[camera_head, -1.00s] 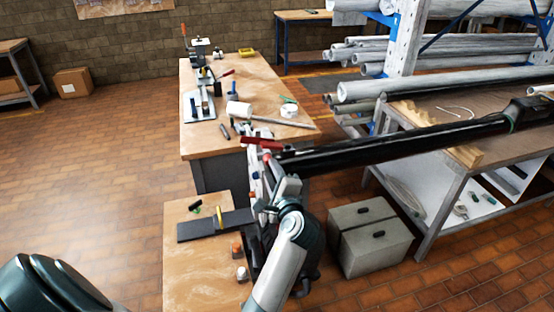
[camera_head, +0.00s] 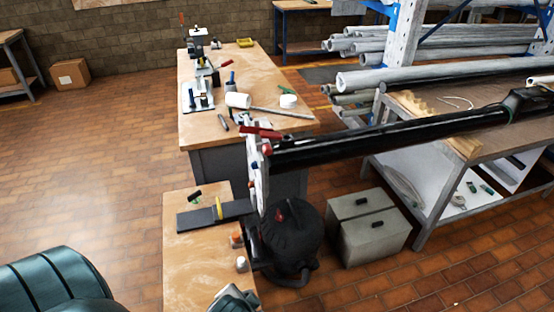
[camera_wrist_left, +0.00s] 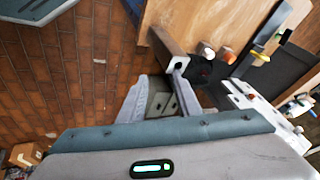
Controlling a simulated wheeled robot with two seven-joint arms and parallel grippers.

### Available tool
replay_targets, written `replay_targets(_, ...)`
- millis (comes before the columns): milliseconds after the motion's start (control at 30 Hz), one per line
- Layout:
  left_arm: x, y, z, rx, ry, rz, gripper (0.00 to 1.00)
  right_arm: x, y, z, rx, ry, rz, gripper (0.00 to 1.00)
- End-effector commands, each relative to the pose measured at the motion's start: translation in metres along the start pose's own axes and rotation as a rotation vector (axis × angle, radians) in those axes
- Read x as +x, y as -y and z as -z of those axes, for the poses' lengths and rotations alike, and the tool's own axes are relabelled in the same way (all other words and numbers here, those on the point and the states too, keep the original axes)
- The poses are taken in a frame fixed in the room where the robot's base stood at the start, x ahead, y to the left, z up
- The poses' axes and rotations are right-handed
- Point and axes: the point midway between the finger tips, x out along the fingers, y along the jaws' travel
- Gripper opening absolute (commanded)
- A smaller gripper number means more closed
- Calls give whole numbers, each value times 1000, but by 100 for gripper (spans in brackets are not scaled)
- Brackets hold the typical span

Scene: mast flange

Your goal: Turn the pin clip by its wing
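A long black mast (camera_head: 390,140) reaches in from the right and ends in a white flange plate (camera_head: 259,180). A red bar (camera_head: 262,132) sits at the flange's top and small red and blue parts show on its face; I cannot tell which one is the pin clip or its wing. The flange also shows at the right of the left wrist view (camera_wrist_left: 262,112). In that view my left gripper (camera_wrist_left: 160,92) has its fingers apart with nothing between them, away from the flange. My right gripper is not seen.
A low wooden table (camera_head: 200,265) left of the flange holds a dark bar (camera_head: 195,220) and small capped items. A black rounded object (camera_head: 288,240) stands below the mast, beside grey boxes (camera_head: 370,228). A workbench (camera_head: 210,140) stands behind. Floor at left is clear.

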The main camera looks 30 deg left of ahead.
Motion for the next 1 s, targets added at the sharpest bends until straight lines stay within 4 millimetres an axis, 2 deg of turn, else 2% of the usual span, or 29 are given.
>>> replay_targets(33,6,-9,-9,-10,15,-25,31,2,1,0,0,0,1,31)
replay_targets(133,22,-23,-21,-25,34,-58,31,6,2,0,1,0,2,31)
replay_targets(367,69,-44,-38,-25,56,-85,31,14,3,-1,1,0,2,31)
replay_targets(567,126,-68,-65,-17,83,-112,31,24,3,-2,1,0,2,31)
replay_targets(767,204,-106,-116,-15,124,-150,31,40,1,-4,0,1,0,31)
replay_targets(867,242,-126,-151,-17,146,-172,31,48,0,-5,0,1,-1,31)
replay_targets(1000,288,-154,-208,-24,182,-199,31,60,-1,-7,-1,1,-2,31)
